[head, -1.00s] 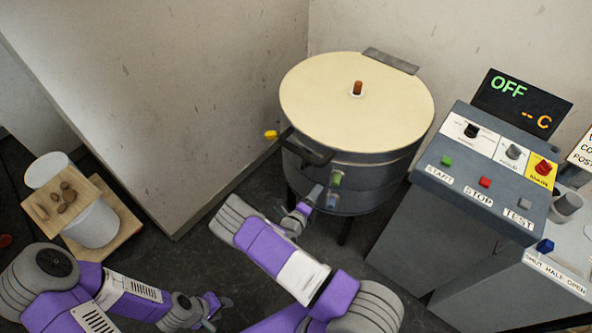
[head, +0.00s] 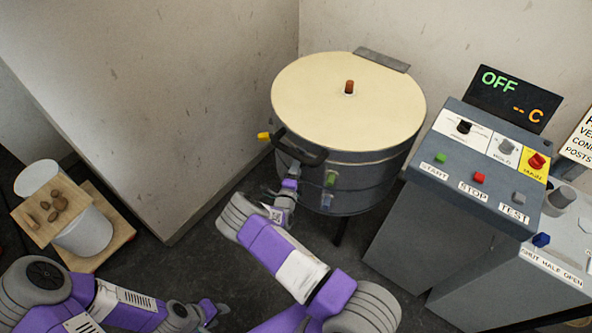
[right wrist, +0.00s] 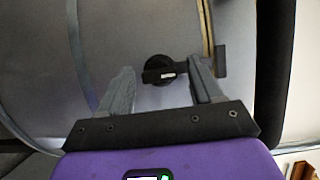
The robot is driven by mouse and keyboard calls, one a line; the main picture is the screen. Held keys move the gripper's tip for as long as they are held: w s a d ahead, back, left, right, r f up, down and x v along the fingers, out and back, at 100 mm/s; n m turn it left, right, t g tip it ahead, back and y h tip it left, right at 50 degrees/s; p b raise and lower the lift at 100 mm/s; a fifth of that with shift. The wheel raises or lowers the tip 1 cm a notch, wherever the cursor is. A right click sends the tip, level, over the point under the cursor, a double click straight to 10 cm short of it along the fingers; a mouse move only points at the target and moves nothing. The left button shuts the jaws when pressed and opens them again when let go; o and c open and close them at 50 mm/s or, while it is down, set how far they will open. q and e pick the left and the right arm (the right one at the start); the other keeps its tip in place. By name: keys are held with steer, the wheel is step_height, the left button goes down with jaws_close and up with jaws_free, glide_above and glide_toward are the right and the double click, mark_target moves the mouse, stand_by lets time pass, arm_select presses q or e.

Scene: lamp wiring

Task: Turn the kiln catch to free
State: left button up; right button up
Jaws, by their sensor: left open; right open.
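The kiln (head: 340,172) is a round grey drum with a cream lid (head: 345,105) that lies closed on top. In the right wrist view the catch (right wrist: 158,72) is a black round knob with a bar reaching right, a small white mark on it. The bar passes behind my right finger towards a dark block (right wrist: 221,61). My right gripper (right wrist: 163,72) is open, its fingers on either side of the knob; contact cannot be told. In the head view my right gripper (head: 289,178) is at the kiln's front, below the handle. My left gripper (head: 216,310) is open, low and away from the kiln.
A black handle (head: 300,150) juts from the kiln above my right gripper. A bucket (head: 85,235) stands left.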

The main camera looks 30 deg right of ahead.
steer(key=shift+c, duration=0.2)
steer(key=c, duration=1)
steer(key=shift+f, duration=0.1)
steer(key=shift+w+a+f+m+g+h+b, duration=0.1)
steer(key=shift+m+g+h+b, duration=0.55)
steer(key=shift+m+h+b, duration=2.1)
steer(key=shift+w+d+f+m+g+y+b, duration=0.15)
steer(key=shift+m+g+b, duration=0.95)
steer(key=shift+m, duration=3.55)
steer(key=shift+a+f+m+g+h+b, duration=0.2)
steer(key=shift+m+h+b, duration=1.2)
steer(key=shift+m+b, duration=1.7)
steer(key=shift+r+m+g+p, duration=0.25)
steer(key=shift+m+p, duration=0.25)
steer(key=shift+m, duration=0.4)
